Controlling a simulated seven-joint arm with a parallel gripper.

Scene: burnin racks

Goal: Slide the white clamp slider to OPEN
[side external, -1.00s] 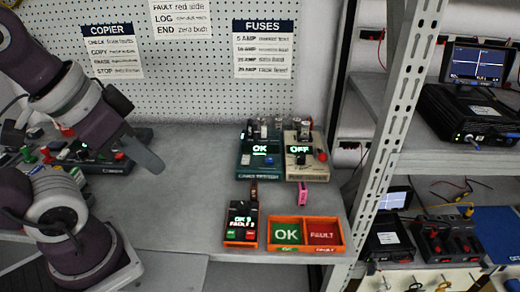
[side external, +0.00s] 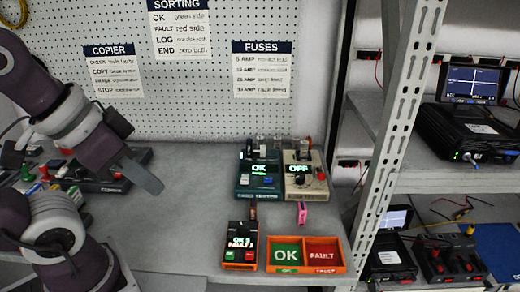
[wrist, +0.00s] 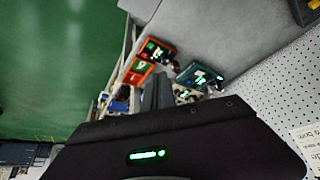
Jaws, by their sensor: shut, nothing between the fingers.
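I cannot pick out the white clamp slider for certain in either view. A dark panel (side external: 112,180) with coloured knobs lies at the left of the bench, partly hidden behind my arm. My gripper (side external: 152,183) is shut and empty, held above the bench beside that panel's right end. It also shows in the wrist view (wrist: 157,92), pointing away over the scene. A green tester (side external: 258,180) reading OK and a cream tester (side external: 305,182) reading OFF stand side by side, well to the gripper's right. Small parts on their tops are too small to tell.
A dark counter box (side external: 241,243) and an orange tray (side external: 343,262) with OK and FAULT compartments stand at the front. A pink fuse-like piece (side external: 302,213) lies behind the tray. A metal rack post (side external: 385,140) stands at right. The middle bench is clear.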

